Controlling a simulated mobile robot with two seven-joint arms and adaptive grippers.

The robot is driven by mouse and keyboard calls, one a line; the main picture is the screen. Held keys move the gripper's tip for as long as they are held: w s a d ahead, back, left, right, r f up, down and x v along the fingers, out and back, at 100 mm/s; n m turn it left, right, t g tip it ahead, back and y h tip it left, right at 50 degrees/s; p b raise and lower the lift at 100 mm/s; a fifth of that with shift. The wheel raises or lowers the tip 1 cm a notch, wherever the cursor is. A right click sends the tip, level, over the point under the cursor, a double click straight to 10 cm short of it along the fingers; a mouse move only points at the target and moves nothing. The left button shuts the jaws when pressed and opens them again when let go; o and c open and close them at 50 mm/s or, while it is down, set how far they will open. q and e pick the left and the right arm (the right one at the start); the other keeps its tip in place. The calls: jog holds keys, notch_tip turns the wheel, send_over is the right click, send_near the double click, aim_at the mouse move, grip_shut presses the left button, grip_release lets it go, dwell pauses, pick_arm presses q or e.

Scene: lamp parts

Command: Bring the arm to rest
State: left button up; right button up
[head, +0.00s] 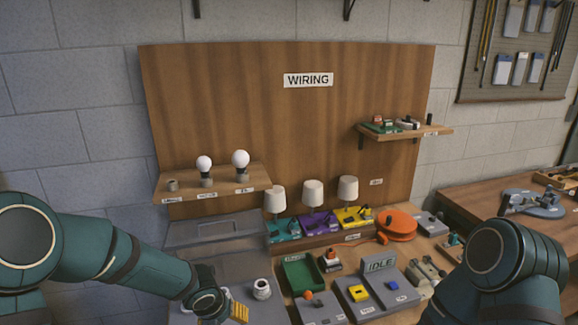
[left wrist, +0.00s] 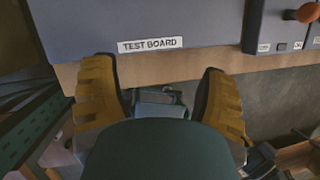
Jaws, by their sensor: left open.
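My left arm (head: 130,262) comes in from the left in the head view. Its gripper (head: 238,312) is low in the picture, over the front part of the bench, left of the switch boxes. In the left wrist view the two yellow fingers (left wrist: 160,85) are spread wide with nothing between them. They point at the front edge of the bench, just below the TEST BOARD label (left wrist: 150,45). My right arm (head: 510,270) shows at the lower right of the head view. Its gripper is out of the picture.
A white socket (head: 262,289) stands on the test board close to my left gripper. A green bin (head: 302,273), an IDLE box (head: 380,264) and an orange cord reel (head: 397,225) are further right. Two bulbs stand on the left shelf (head: 215,185). Three lamps stand at the back.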

pick_arm(q)
jog(key=s+d+f+n, duration=0.1)
jog(key=f+n, duration=0.1)
jog(key=n, duration=0.1)
jog(key=s+d+f+n+g+h, duration=0.1)
jog(key=s+f+n, duration=0.1)
jog(key=s+f+n+h+b, duration=0.1)
jog(key=s+f+n, duration=0.1)
jog(key=f+n, duration=0.1)
jog(key=shift+d+n+g, duration=0.3)
jog(key=shift+d, duration=0.1)
jog(key=s+f+n+b, duration=0.1)
jog(key=s+f+n, duration=0.3)
jog(key=n, duration=0.5)
jog(key=s+d+f+n+b, duration=0.1)
jog(key=s+f+n, duration=0.2)
jog(key=n, duration=0.7)
jog(key=s+d+f+n+h+b, duration=0.1)
jog(key=s+f+n, duration=0.3)
jog(key=n, duration=0.5)
jog(key=shift+s+d+f+n, duration=0.15)
jog(key=shift+s+f+n, duration=0.2)
jog(key=shift+s, duration=0.7)
pick_arm(e)
jog(key=f, duration=0.3)
jog(key=a+f, duration=0.1)
jog(key=f, duration=0.1)
jog(key=shift+s, duration=0.15)
